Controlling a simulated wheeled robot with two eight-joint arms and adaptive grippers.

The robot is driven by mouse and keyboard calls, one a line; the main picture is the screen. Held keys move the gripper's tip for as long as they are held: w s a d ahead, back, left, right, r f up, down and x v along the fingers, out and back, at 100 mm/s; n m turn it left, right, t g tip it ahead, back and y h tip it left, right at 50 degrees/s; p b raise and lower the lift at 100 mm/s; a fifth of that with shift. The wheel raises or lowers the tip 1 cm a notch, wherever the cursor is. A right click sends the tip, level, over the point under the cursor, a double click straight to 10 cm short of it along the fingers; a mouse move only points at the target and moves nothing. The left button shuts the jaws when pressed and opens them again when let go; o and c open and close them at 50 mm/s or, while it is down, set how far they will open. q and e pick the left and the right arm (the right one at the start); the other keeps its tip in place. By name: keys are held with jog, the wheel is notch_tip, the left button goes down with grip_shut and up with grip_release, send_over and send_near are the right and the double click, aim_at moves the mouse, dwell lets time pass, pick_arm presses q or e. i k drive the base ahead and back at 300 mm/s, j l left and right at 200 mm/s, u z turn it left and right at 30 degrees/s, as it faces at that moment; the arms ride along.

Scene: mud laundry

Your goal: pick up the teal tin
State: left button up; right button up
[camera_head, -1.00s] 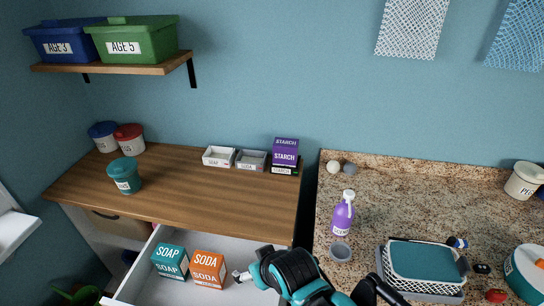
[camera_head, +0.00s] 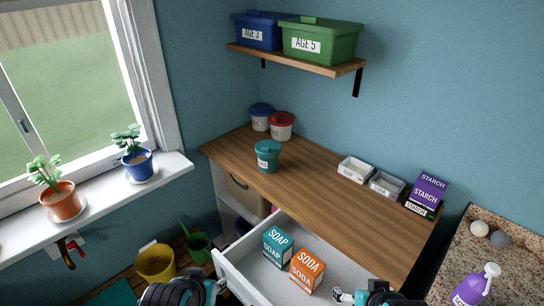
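The teal tin (camera_head: 267,157), a lidded round tub with a pale label, stands upright on the wooden counter (camera_head: 330,195), left of its middle and near the front edge. My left gripper (camera_head: 214,289) shows at the bottom edge, below and left of the tin and well apart from it, left of the open drawer. My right gripper (camera_head: 343,297) shows at the bottom edge by the drawer's right part, also far from the tin. Both are small and partly cut off, so their finger opening is unclear.
The open drawer (camera_head: 231,276) juts out below the counter, holding a teal soap box (camera_head: 277,247) and an orange soda box (camera_head: 307,271). Blue (camera_head: 261,117) and red-lidded tubs (camera_head: 281,126) stand behind the tin. White trays and starch boxes (camera_head: 427,193) sit at right.

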aim_at(266, 165)
jog(key=i+j+z, duration=0.5)
jog(key=j+z, duration=0.2)
jog(key=i+j+z, duration=0.15)
jog(key=j+z, duration=0.2)
